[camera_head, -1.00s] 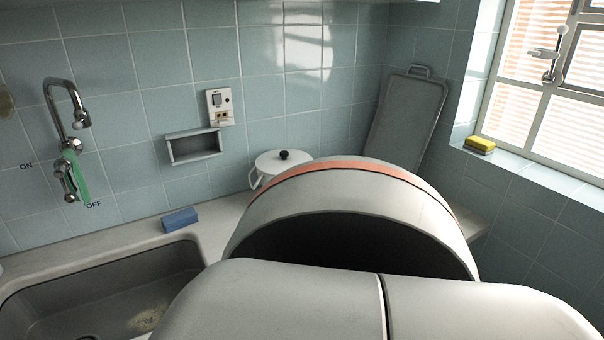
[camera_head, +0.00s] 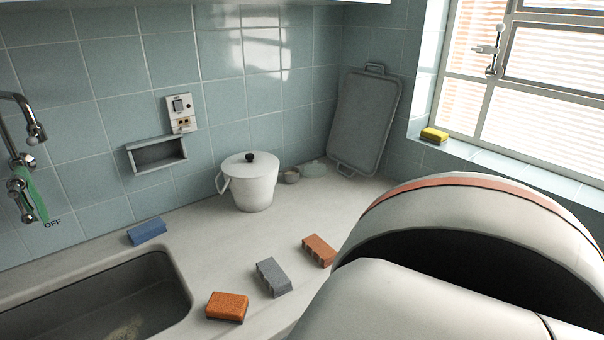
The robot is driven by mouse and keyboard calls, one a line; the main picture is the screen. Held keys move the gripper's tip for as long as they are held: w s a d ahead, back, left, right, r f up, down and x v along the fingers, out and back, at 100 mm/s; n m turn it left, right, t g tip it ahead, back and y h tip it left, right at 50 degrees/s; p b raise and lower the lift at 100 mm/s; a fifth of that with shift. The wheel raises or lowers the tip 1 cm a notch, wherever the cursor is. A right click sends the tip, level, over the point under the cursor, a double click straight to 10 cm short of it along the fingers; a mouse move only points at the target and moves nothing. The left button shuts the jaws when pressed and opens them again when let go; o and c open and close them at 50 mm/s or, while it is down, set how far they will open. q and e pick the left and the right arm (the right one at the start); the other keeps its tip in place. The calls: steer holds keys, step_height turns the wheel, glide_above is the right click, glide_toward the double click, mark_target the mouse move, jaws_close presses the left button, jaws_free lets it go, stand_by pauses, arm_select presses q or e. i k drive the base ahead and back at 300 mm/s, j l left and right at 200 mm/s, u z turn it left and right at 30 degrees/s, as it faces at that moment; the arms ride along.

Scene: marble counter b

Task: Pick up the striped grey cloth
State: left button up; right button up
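A grey folded cloth or sponge-like block (camera_head: 272,277) with notched, stripe-like marks along its side lies on the pale counter, right of the sink. It is the only grey one among the small blocks and looks like the striped grey cloth. A large white arm part of mine fills the lower right and stands right of it, apart from it in the picture. Neither of my grippers shows, so their state is hidden.
An orange block (camera_head: 227,306) and a red-brown notched block (camera_head: 318,250) lie on either side of the grey one. A blue block (camera_head: 147,231) lies behind the sink (camera_head: 178,285). A white lidded pot (camera_head: 249,183) and a leaning tray (camera_head: 368,122) stand behind. A yellow sponge (camera_head: 434,136) sits on the sill.

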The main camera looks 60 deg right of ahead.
mark_target(274, 277)
steer(key=j+z, duration=0.1)
steer(key=z, duration=0.25)
steer(key=j+z, duration=0.15)
steer(key=z, duration=0.2)
steer(key=k+j+z, duration=0.1)
steer(key=z, duration=0.25)
